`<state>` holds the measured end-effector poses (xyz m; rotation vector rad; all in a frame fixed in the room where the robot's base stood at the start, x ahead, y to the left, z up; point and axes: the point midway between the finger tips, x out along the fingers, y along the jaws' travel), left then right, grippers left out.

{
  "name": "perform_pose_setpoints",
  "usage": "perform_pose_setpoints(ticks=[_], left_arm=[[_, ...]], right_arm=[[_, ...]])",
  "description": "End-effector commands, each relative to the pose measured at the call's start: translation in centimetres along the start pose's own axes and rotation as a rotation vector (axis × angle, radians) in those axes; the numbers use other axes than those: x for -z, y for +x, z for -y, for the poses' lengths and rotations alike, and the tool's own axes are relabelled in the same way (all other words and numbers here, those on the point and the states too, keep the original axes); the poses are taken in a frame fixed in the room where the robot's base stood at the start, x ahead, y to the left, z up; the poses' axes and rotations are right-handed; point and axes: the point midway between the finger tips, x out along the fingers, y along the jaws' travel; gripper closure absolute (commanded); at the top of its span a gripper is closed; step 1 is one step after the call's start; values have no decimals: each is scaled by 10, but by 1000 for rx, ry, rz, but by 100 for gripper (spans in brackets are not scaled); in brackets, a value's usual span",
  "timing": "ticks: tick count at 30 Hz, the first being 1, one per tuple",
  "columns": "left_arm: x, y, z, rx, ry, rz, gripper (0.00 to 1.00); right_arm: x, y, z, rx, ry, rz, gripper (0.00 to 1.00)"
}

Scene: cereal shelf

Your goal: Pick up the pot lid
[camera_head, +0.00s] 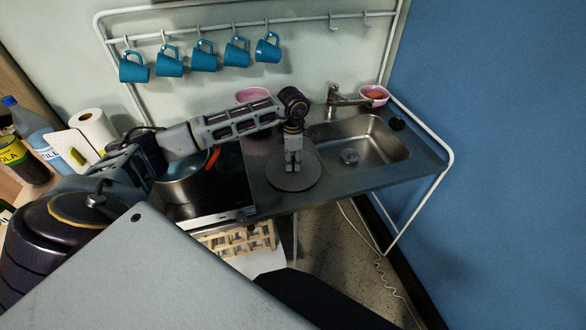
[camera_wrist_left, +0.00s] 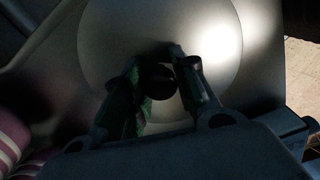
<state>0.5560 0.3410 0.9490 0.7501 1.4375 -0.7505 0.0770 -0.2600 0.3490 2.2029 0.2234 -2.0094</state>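The pot lid (camera_head: 306,175) is a round grey metal disc. It lies on the steel counter left of the sink in the head view, and its bright disc (camera_wrist_left: 205,25) fills the upper middle of the left wrist view. Its dark round knob (camera_wrist_left: 158,82) shows between my left fingers. My left gripper (camera_head: 292,168) points down over the lid; in the left wrist view its two fingers (camera_wrist_left: 165,90) stand apart on either side of the knob. I cannot tell whether they touch it. My right gripper is not in view.
A pot (camera_head: 183,185) stands on the stove, partly behind my left arm. The sink (camera_head: 365,140) with its faucet (camera_head: 335,97) is at the right. Blue mugs (camera_head: 203,57) hang on a rail above. A pink bowl (camera_head: 374,95) sits by the wall, and a wooden rack (camera_head: 240,240) is below.

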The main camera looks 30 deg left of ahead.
Motion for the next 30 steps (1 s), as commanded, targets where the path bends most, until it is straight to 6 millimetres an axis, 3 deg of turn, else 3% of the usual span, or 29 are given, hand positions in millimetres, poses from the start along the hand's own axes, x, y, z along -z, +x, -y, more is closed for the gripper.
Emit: perform_pose_setpoints(ticks=[1, 5, 17, 23, 30], left_arm=[[0, 0, 0, 0, 0, 0, 84], [0, 0, 0, 0, 0, 0, 100], [0, -6, -1, -2, 0, 1, 100], [0, -25, -1, -3, 0, 1, 100], [-1, -60, -1, -3, -1, 2, 100]], right_arm=[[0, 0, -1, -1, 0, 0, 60], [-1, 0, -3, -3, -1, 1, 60], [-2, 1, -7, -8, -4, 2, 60], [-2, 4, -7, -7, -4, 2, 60], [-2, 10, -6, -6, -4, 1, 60]])
